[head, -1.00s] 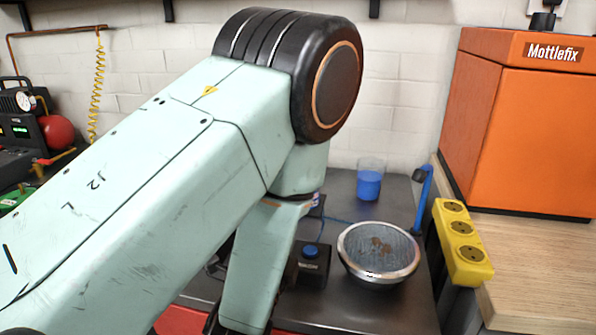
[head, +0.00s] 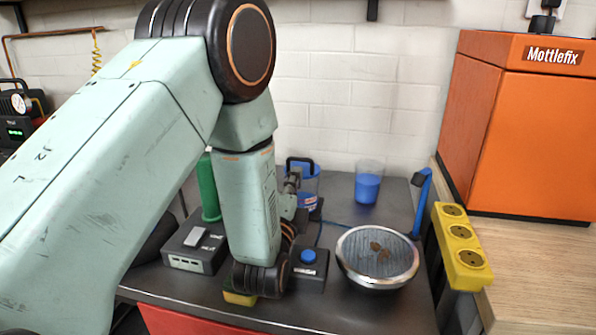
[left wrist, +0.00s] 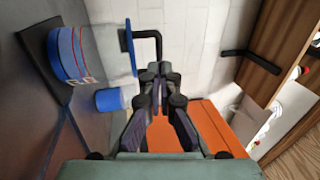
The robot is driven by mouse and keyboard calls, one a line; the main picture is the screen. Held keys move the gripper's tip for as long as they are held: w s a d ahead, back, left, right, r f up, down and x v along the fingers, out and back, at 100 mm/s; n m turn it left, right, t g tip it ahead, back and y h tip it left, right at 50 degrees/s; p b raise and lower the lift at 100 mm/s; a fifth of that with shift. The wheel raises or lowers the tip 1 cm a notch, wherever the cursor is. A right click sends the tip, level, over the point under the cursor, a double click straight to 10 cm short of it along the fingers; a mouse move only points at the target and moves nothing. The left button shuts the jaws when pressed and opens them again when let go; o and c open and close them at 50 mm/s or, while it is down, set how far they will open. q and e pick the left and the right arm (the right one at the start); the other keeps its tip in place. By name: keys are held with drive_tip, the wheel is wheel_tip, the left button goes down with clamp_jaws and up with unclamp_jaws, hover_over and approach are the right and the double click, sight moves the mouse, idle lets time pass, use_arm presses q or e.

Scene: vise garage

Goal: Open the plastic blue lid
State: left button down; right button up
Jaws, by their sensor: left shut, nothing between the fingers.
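The clear container (head: 311,186) with blue contents stands on the dark bench, partly hidden behind my left arm in the head view. A black handle (head: 300,160) shows at its top. In the left wrist view the container (left wrist: 100,50) appears sideways, and its blue lid (left wrist: 129,47) is on it with the black handle (left wrist: 150,34) sticking out. My left gripper (left wrist: 159,70) is shut and empty, its fingertips close to the handle's end; I cannot tell whether they touch. In the head view the left gripper (head: 293,182) is in front of the container. My right gripper is out of view.
A cup with blue contents (head: 368,187) stands right of the container. A round metal-rimmed bowl (head: 350,275) and a black box with a blue button (head: 308,270) are nearer. A green cylinder (head: 209,190) is at left. An orange cabinet (head: 530,140) stands far right.

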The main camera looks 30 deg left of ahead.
sight(301, 161)
use_arm(q)
drive_tip(key=shift+x, duration=1.2)
drive_tip(key=shift+w+a+r, duration=0.1)
drive_tip(key=shift+w+a, duration=0.05)
drive_tip(key=shift+w, duration=0.15)
drive_tip(key=shift+w, duration=0.1)
